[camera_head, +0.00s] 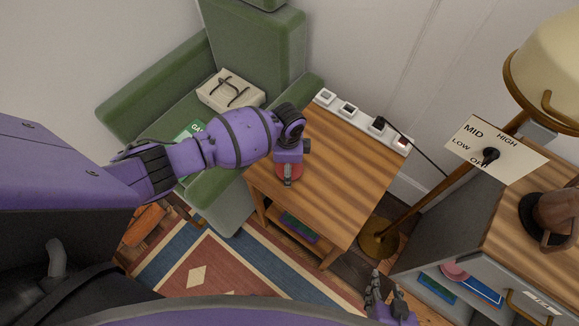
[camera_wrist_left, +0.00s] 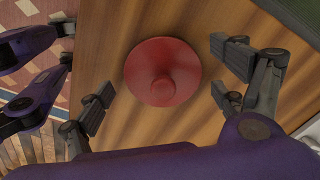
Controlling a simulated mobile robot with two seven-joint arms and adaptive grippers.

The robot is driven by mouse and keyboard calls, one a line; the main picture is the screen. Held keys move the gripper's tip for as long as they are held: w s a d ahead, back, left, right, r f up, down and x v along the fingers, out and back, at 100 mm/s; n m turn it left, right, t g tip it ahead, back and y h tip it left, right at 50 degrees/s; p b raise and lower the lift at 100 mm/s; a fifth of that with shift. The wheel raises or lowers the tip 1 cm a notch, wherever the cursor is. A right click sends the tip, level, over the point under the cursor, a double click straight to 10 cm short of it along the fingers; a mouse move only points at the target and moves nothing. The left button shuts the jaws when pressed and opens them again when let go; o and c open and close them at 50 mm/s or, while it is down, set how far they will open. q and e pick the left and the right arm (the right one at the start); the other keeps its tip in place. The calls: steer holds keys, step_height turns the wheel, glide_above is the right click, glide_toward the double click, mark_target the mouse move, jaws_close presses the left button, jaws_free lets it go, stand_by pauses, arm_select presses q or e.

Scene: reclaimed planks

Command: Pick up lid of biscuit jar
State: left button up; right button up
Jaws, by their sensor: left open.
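The red round lid of the biscuit jar (camera_wrist_left: 162,72), with a knob in its middle, shows from above in the left wrist view. In the head view only a red part (camera_head: 291,172) shows on the wooden side table, mostly covered by my left gripper (camera_head: 288,165). In the left wrist view my left gripper (camera_wrist_left: 164,96) is open, with fingers on both sides of the lid and clear gaps to it. The jar body is hidden below the lid. My right gripper (camera_head: 388,301) is at the bottom of the head view, away from the lid; its jaw state is unclear.
The side table (camera_head: 345,185) has a white socket strip (camera_head: 360,116) along its back edge. A floor lamp (camera_head: 440,195) and a grey cabinet (camera_head: 440,240) stand right. Bare tabletop lies right of the lid.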

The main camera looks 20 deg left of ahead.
arm_select(q)
steer(key=shift+r, duration=0.1)
steer(key=c, duration=1.2)
